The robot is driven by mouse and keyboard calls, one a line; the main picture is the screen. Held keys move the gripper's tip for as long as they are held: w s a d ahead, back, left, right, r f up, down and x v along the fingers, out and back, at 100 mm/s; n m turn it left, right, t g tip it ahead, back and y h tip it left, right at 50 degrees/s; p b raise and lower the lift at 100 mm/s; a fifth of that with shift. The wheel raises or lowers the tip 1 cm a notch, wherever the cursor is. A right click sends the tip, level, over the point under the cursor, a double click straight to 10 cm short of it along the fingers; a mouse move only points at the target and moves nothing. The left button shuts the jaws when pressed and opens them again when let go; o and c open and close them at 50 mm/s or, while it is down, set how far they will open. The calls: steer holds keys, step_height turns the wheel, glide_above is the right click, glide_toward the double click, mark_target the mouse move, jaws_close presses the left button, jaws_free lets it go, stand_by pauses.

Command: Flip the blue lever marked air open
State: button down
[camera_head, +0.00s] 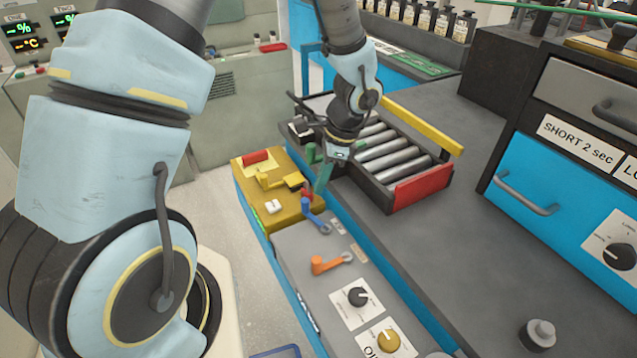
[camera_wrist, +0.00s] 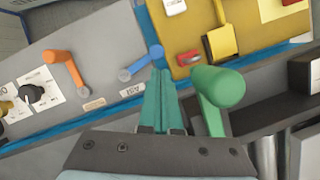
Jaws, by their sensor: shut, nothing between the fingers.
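My gripper (camera_head: 322,184) points down near the lever. In the wrist view its green fingers (camera_wrist: 160,76) are together and empty, close to the lever's end. I cannot tell whether they touch it.
A green handle (camera_wrist: 215,90) rises right beside my fingers. An orange lever (camera_head: 326,264) and rotary knobs (camera_head: 358,296) sit on the same panel. A yellow box (camera_head: 248,190) and a roller tray with a red end (camera_head: 422,185) flank my gripper. The grey counter (camera_head: 440,255) at right is largely clear.

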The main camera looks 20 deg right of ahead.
steer(key=p+v, duration=0.5)
steer(key=v, duration=0.2)
steer(key=shift+w+r, duration=0.2)
steer(key=shift+r, duration=0.05)
steer(key=shift+d, duration=0.1)
